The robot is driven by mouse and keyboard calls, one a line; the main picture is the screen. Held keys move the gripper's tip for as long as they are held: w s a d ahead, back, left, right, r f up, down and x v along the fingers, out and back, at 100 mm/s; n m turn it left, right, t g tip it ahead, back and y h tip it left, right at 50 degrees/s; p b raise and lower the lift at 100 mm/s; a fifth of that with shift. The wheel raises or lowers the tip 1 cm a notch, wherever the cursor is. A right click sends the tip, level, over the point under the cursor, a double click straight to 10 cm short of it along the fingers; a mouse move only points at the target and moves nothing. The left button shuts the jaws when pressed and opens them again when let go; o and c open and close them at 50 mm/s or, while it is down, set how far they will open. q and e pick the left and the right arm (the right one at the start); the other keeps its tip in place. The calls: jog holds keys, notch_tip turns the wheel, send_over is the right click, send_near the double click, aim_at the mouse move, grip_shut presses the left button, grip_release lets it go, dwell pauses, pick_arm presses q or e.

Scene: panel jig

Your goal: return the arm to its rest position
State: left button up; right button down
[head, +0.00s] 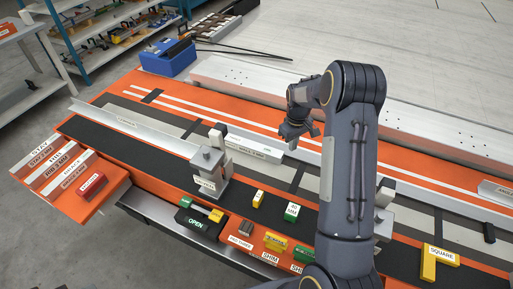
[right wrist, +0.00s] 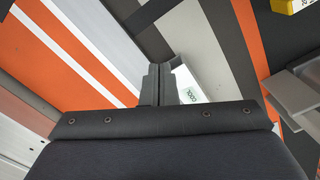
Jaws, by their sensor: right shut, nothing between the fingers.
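My right arm rises from the bottom of the head view and bends over the orange and black jig table (head: 150,88). My right gripper (head: 289,141) hangs above the middle of the table. In the right wrist view its two fingers (right wrist: 157,86) are together with nothing between them. A pale labelled block (right wrist: 188,88) shows just beyond the fingertips in that view; whether they touch it cannot be told. My left gripper is not in view.
A grey clamp-like fixture (head: 210,165) stands on the black strip. Small yellow and green blocks (head: 275,241) lie along the front edge. A yellow square (head: 434,262) is at the right. A blue box (head: 167,57) sits at the back left.

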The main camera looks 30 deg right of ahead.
jog(key=shift+r, duration=0.4)
jog(key=s+a+r+m+t+y, duration=0.1)
jog(key=s+a+r+t, duration=0.1)
jog(key=s+a+r, duration=0.45)
jog(key=s+a+r+m+t+y, duration=0.1)
jog(key=s+a+r, duration=0.25)
jog(key=r, duration=0.65)
jog(key=s+a+r+t+y, duration=0.1)
jog(key=s+a, duration=0.4)
jog(key=s, duration=0.4)
jog(key=s+a+r+m+t, duration=0.1)
jog(key=s+a, duration=0.5)
jog(key=s, duration=0.3)
jog(key=shift+s+t+y, duration=0.15)
jog(key=shift+t+y, duration=0.15)
jog(key=shift+y, duration=0.1)
